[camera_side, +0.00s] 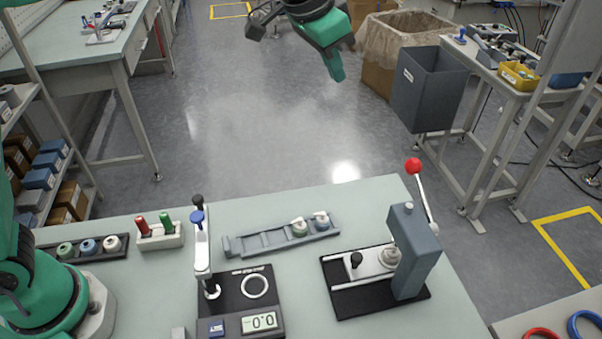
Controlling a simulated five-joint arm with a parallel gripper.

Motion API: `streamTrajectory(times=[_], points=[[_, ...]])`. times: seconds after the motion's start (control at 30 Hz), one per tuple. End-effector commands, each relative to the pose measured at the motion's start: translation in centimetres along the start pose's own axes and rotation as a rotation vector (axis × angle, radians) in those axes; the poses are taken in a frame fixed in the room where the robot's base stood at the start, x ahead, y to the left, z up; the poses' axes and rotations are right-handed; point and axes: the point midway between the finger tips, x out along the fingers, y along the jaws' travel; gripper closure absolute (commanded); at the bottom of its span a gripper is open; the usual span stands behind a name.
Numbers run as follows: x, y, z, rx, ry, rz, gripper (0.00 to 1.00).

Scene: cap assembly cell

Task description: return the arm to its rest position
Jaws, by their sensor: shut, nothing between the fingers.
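My gripper (336,73) shows at the top middle of the side view, with its green fingers pointing down. It is shut and empty. It is high up, over the floor beyond the far edge of the work table (330,200), and apart from everything on it. The upper part of my arm runs out of the picture at the top. My green base and lower arm show at the lower left, cut by the picture's edge.
On the table stand a lever press (412,250) with a red knob, a black gauge stand (240,300), a grey chute (270,240) holding caps, a tray (110,246) of caps and a holder (160,238) with red and green pieces. A grey bin (428,90) hangs at right.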

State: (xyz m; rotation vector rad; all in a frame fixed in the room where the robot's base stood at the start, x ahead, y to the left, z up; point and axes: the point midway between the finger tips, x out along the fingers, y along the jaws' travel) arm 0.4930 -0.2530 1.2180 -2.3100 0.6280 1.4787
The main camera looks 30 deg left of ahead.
Motion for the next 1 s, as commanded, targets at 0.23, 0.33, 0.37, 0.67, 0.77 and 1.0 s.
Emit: streamTrajectory(times=[0.23,0.33,0.37,0.67,0.77,1.0], points=[[-3.9,-3.8,5.4,-0.094,0.012,-0.037,1.00],[-5.1,-5.0,7.8,-0.130,0.015,-0.052,1.00],[-5.4,-5.2,8.6,-0.141,0.017,-0.056,1.00],[-8.0,-7.5,16.4,-0.250,0.028,-0.100,1.00],[-8.5,-7.8,19.1,-0.286,0.032,-0.115,1.00],[-9.0,-8.1,25.8,-0.374,0.042,-0.152,1.00]])
